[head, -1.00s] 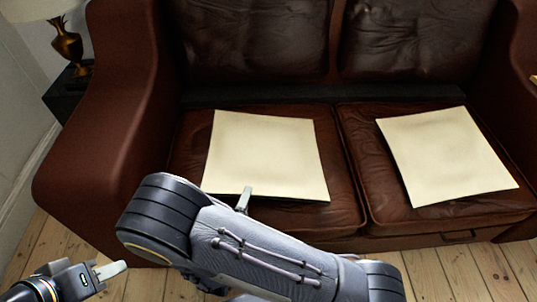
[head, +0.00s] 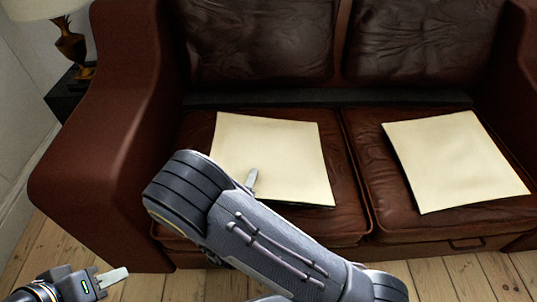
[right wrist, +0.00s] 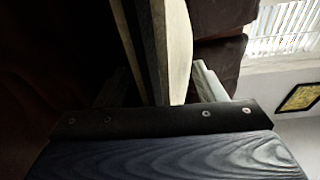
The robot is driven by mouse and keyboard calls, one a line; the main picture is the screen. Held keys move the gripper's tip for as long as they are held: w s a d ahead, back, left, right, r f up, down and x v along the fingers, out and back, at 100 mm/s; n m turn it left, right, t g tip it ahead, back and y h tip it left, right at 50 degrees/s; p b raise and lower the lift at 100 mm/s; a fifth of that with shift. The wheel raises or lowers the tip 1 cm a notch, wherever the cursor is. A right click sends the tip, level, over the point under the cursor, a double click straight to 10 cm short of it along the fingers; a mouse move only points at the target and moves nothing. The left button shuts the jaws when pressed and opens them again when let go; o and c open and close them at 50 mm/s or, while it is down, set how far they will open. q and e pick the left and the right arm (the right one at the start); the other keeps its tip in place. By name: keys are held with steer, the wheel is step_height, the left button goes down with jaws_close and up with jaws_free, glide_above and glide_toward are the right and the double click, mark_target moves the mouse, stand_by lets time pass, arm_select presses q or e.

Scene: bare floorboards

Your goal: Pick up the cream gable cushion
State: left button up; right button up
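Two flat cream cushions lie on the brown sofa seats, a left one (head: 275,155) and a right one (head: 455,160). I cannot tell from their shape which is called gable. My right gripper (head: 251,180) is at the front edge of the left cushion, with one pale finger showing above it and the rest hidden by my arm. In the right wrist view, the open fingers of my right gripper (right wrist: 160,70) stand either side of a cream edge (right wrist: 176,50), with gaps visible. My left gripper (head: 112,277) is at the lower left, away from the cushions; only one finger shows clearly.
The leather sofa (head: 110,170) has a broad armrest at the left and tall back cushions behind. A lamp (head: 70,45) stands on a dark side table (head: 68,95) beyond the armrest. Bare floorboards (head: 45,245) are in front.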

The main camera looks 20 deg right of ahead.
steer(key=c, duration=1)
steer(key=shift+c, duration=0.2)
